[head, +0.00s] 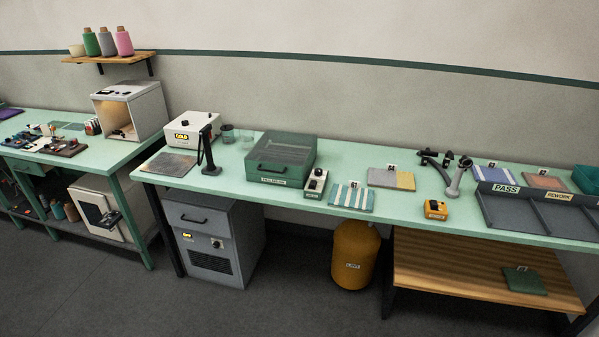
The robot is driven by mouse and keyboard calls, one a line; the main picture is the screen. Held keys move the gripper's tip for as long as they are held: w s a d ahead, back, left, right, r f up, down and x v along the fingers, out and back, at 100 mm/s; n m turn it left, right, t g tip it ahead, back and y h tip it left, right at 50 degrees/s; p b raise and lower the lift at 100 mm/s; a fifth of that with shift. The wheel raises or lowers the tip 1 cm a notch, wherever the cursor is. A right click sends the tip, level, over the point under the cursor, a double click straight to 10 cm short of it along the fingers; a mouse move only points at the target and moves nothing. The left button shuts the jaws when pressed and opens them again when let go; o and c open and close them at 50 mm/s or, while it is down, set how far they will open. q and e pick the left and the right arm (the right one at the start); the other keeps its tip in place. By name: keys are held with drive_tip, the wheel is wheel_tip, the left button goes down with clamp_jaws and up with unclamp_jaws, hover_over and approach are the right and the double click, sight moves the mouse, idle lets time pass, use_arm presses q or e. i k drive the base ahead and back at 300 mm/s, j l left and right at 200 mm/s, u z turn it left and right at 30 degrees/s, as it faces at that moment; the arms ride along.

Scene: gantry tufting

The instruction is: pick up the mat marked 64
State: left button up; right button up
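Several small mats with white number tags are in view, but the tags are too small for me to read surely, so I cannot tell which is marked 64. A teal and white striped mat (351,198) lies near the front edge of the long bench. A grey and yellow mat (390,181) lies behind it to the right. A blue striped mat (491,176) and a brownish mat (544,183) lie at the back right. A dark green mat (524,284) lies on the wooden lower shelf. Neither of my grippers is in view.
A yellow cylinder (354,254) stands under the bench. The floor in front is clear.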

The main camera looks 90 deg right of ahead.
sight(388, 178)
drive_tip(key=z, duration=3.55)
drive_tip(key=i+j+z, duration=0.15)
drive_tip(key=z, duration=0.6)
drive_tip(key=i+j+z, duration=0.2)
drive_tip(key=j, duration=0.15)
drive_tip(key=i+j+z, duration=0.2)
drive_tip(key=j, duration=0.2)
drive_tip(key=j+z, duration=0.25)
drive_tip(key=i+j, duration=0.15)
drive_tip(key=j, duration=0.25)
drive_tip(key=i+j, duration=0.1)
drive_tip(key=j, duration=0.35)
drive_tip(key=i+j, duration=0.15)
drive_tip(key=j, duration=0.25)
drive_tip(key=i, duration=0.35)
